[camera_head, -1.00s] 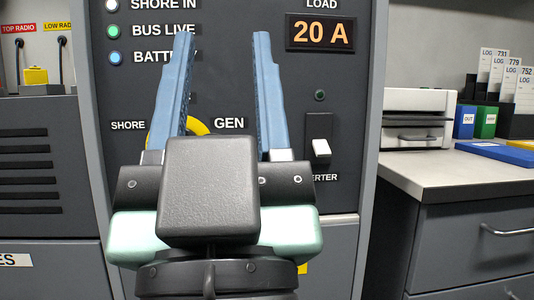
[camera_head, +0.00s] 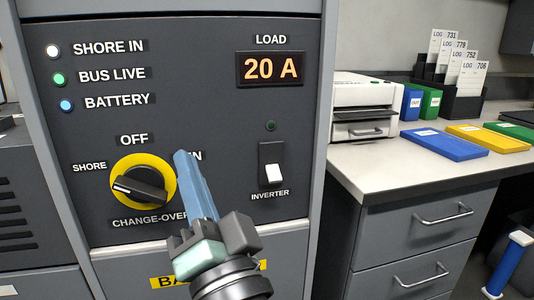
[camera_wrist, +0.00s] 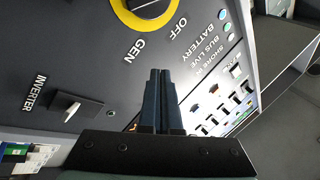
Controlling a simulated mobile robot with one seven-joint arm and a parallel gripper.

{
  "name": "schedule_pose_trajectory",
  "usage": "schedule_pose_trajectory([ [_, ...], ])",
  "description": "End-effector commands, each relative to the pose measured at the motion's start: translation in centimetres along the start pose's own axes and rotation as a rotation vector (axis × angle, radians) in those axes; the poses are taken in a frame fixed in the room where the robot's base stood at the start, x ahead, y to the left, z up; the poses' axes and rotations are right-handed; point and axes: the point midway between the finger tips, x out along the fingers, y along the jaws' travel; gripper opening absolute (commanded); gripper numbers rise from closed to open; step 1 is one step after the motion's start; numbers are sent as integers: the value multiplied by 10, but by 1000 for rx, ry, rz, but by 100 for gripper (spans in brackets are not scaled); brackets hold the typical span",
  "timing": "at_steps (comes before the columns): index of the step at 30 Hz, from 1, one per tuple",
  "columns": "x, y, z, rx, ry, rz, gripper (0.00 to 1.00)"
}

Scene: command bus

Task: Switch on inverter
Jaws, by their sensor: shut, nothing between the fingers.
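The inverter switch (camera_head: 272,166) is a white rocker in a black plate on the dark panel, labelled INVERTER. Its white part sits at the lower end of the plate. A small dark green lamp (camera_head: 270,126) above it looks unlit. My gripper (camera_head: 184,155) is shut and empty, its blue fingers in front of the panel between the change-over knob and the switch, covering part of the GEN label. In the wrist view the shut fingers (camera_wrist: 161,72) point at the panel, and the inverter switch (camera_wrist: 72,108) lies to their left, apart from them.
The load display (camera_head: 270,69) reads 20 A. At right, a counter (camera_head: 385,172) holds a white printer (camera_head: 368,97), blue, yellow and green folders, and a log rack (camera_head: 463,100).

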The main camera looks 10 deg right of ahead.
Motion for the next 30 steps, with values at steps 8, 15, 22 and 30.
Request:
schedule_pose_trajectory([
  [8,-3,30,-6,598,-69,104,0],
  [15,-26,54,-15,1130,-22,191,0],
  [22,-60,72,-30,1639,117,241,0],
  [30,-102,88,-46,2076,319,228,0],
])
